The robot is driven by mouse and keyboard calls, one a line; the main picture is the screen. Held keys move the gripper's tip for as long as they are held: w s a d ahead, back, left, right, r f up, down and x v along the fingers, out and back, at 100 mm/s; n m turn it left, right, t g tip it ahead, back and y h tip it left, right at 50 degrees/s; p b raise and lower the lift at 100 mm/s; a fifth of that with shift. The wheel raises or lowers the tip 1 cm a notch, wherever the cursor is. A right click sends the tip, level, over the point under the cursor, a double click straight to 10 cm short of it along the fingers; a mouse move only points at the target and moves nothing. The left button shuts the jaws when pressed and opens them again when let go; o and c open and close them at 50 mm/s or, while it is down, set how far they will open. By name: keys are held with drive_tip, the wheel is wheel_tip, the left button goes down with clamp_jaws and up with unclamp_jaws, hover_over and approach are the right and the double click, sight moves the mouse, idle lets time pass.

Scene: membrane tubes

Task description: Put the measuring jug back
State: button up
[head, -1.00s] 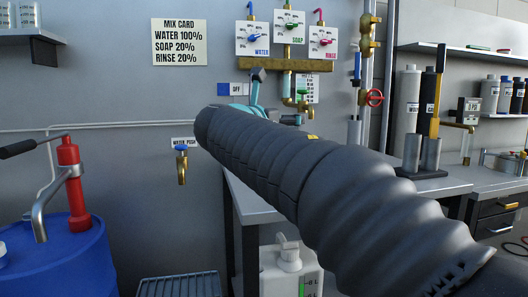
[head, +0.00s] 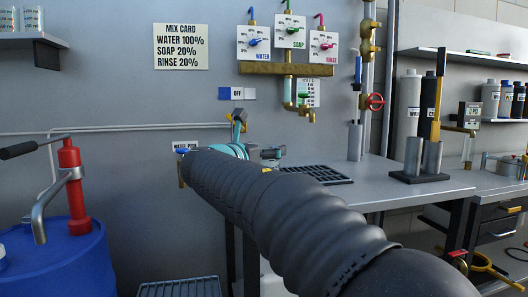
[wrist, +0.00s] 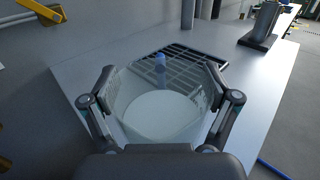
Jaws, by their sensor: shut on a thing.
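The measuring jug (wrist: 150,128) is a clear, see-through vessel with a pale round area inside, in the wrist view. I cannot tell whether that is liquid or its base. My gripper (wrist: 160,82) is shut on the jug, one finger on each side. The jug looks upright, and its far rim overlaps the black grate (wrist: 185,52) behind it. In the head view my gripper (head: 250,136) is partly hidden behind my arm, left of the bench, and the jug cannot be seen there.
The grey bench (head: 395,185) carries the black grate (head: 318,174) and, further right, a stand with grey cylinders (head: 420,160). Valve panels and a brass manifold (head: 287,69) hang above. A blue drum (head: 55,260) with a red pump stands at left. The bench middle is clear.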

drive_tip(key=o, duration=1.6)
drive_tip(key=shift+r, duration=0.15)
drive_tip(key=v, duration=1.2)
